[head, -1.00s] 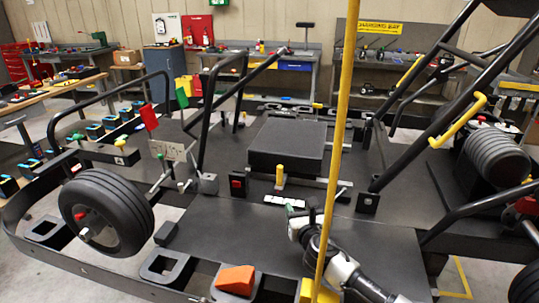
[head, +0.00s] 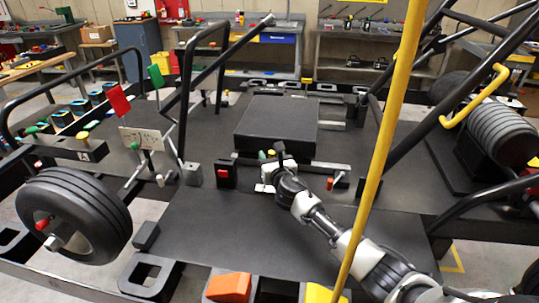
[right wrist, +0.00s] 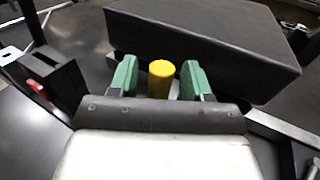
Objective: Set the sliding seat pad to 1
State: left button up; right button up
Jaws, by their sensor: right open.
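The seat pad (head: 277,122) is a dark flat block on the kart floor in the middle of the head view; it also fills the top of the right wrist view (right wrist: 205,40). A yellow upright knob (right wrist: 161,78) stands at its near side. My right gripper (right wrist: 160,80) is open, with its green fingers on either side of the yellow knob. I cannot tell whether they touch it. In the head view my right gripper (head: 270,162) is at the pad's near edge and hides most of the knob. A scale's numbers are not readable. My left gripper is not in view.
A yellow pole (head: 385,130) rises in front of my right arm. A red-buttoned black box (head: 225,174) stands left of the gripper. A small red-topped lever (head: 333,182) stands to its right. The wheel (head: 75,215) is at the left. The near floor plate is clear.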

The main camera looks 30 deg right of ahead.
jog(key=shift+w+d, duration=0.15)
jog(key=shift+w, duration=0.7)
grip_shut()
